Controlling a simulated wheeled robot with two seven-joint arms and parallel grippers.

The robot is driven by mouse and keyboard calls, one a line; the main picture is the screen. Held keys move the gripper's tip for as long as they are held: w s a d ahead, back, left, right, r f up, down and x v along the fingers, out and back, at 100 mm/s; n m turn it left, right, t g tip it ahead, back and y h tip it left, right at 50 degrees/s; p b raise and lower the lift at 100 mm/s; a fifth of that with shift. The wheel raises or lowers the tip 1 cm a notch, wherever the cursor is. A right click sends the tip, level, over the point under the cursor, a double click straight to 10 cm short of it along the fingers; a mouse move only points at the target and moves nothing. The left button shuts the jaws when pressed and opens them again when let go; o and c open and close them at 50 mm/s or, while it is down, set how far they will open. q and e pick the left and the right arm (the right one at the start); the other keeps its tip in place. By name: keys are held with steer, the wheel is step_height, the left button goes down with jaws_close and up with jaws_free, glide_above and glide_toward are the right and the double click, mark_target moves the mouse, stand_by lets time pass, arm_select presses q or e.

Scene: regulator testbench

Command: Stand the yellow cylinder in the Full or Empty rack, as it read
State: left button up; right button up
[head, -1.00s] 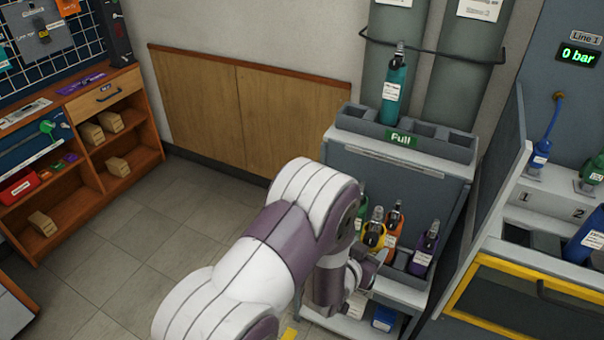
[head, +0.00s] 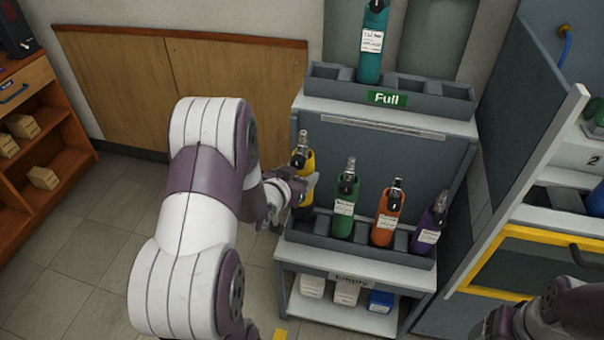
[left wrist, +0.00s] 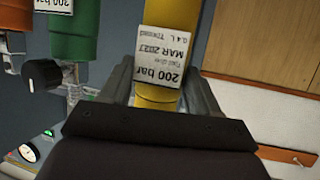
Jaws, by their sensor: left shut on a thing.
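The yellow cylinder (head: 301,161) is upright, with a dark valve on top, at the left end of the lower rack marked Empty (head: 345,280). My left gripper (head: 302,187) is shut on its body, coming from the left. Its foot is partly hidden, so I cannot tell whether it is seated in the left slot. In the left wrist view the yellow cylinder (left wrist: 158,95) sits between the fingers; its upside-down label reads 200 bar, MAR 2027. The upper rack is marked Full (head: 388,98). Part of my right arm shows at the lower right; its fingers are unclear.
Green (head: 343,215), orange (head: 386,222) and purple (head: 430,232) cylinders stand in the lower rack. A teal cylinder (head: 371,50) stands in the Full rack, with empty slots beside it. The test bench with its yellow-framed front (head: 490,270) is at right.

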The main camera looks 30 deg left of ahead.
arm_select(q)
steer(key=shift+w+f+b, duration=0.1)
steer(key=shift+f+b, duration=3.55)
steer(key=shift+f, duration=0.8)
steer(key=shift+f+b, duration=0.4)
steer(key=shift+f, duration=0.15)
steer(key=o, duration=1.4)
steer(key=shift+c, duration=0.2)
steer(key=shift+d+f, duration=0.1)
steer(key=p+v, duration=0.3)
steer(key=v, duration=1)
steer(key=shift+p, duration=0.3)
steer(key=shift+w, duration=0.1)
